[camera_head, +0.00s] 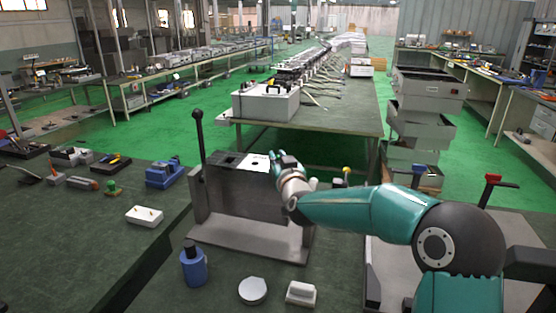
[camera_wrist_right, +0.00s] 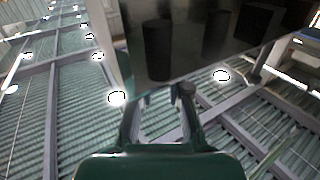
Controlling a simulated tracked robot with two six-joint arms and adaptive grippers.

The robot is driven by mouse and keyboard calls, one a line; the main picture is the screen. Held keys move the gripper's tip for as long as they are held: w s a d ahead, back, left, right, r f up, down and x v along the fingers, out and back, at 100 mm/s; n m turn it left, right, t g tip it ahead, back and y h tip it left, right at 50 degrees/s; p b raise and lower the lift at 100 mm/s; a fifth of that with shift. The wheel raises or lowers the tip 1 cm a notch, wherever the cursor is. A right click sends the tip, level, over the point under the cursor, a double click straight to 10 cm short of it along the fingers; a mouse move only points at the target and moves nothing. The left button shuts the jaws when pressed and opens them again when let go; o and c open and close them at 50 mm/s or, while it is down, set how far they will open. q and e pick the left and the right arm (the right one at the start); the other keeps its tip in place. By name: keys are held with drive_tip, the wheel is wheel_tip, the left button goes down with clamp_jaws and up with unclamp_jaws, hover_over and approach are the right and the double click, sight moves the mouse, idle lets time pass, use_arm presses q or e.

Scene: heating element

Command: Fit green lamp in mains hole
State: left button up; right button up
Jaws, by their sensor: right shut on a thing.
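My right gripper (camera_head: 278,165) is over the right end of a grey metal fixture (camera_head: 245,195) with a white and black top panel (camera_head: 253,162). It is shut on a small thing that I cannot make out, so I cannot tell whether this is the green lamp. In the right wrist view the fingertips (camera_wrist_right: 165,95) are close to a glossy dark surface (camera_wrist_right: 205,40). The mains hole cannot be told apart on the panel. A small green piece (camera_head: 112,188) stands on the left table. My left gripper is not in view.
A lever with a black knob (camera_head: 198,120) rises at the fixture's left. A blue bottle (camera_head: 194,265), a round white disc (camera_head: 252,291) and a white block (camera_head: 301,294) stand in front. A white block with pins (camera_head: 144,215) lies on the left table.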

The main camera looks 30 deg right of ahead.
drive_tip(key=shift+f+b, duration=0.4)
drive_tip(key=shift+f, duration=0.05)
drive_tip(key=o, duration=0.8)
drive_tip(key=shift+o, duration=0.2)
drive_tip(key=shift+s, duration=0.15)
drive_tip(key=v, duration=1.1)
drive_tip(key=shift+s+a, duration=0.2)
drive_tip(key=shift+s, duration=0.15)
drive_tip(key=shift+r, duration=0.1)
